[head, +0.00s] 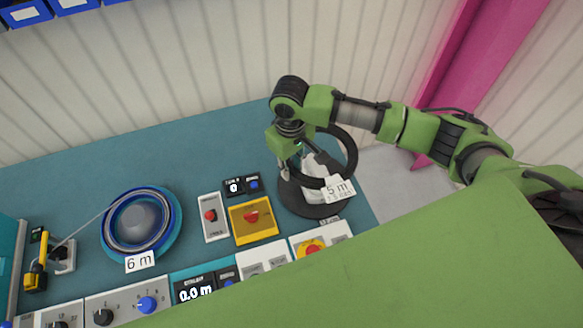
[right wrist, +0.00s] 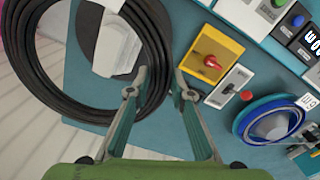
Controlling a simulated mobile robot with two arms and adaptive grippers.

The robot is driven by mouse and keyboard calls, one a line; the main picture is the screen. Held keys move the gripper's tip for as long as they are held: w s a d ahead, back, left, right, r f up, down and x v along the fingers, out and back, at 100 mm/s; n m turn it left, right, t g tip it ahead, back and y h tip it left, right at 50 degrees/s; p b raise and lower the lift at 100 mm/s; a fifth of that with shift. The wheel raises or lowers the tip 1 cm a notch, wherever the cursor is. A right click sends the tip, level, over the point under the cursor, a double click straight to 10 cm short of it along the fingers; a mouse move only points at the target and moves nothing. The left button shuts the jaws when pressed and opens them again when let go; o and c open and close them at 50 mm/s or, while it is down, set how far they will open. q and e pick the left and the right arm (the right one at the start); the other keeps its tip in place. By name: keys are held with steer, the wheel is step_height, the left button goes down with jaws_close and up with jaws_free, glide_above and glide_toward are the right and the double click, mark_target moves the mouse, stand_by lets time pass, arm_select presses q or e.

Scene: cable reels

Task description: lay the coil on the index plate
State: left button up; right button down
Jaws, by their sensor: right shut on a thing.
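My right gripper (head: 293,168) is shut on the near strand of a black cable coil (head: 350,152). In the right wrist view the coil (right wrist: 30,60) passes between the fingertips (right wrist: 160,85). A white tag (head: 338,188) reading "5 m" shows at the coil. The dark round plate (head: 300,202), which looks like the index plate, lies on the bench below the gripper. The coil overlaps it in view but sits off to its right, seemingly raised above it. My left gripper is not in view.
A yellow box with a red button (head: 252,220) and a grey switch box (head: 211,216) stand left of the plate. A blue reel (head: 171,232) tagged "6 m" sits farther left. Control panels line the front.

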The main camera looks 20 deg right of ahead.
steer(key=shift+r, duration=0.1)
step_height(320, 180, up, 10)
stand_by(0.9)
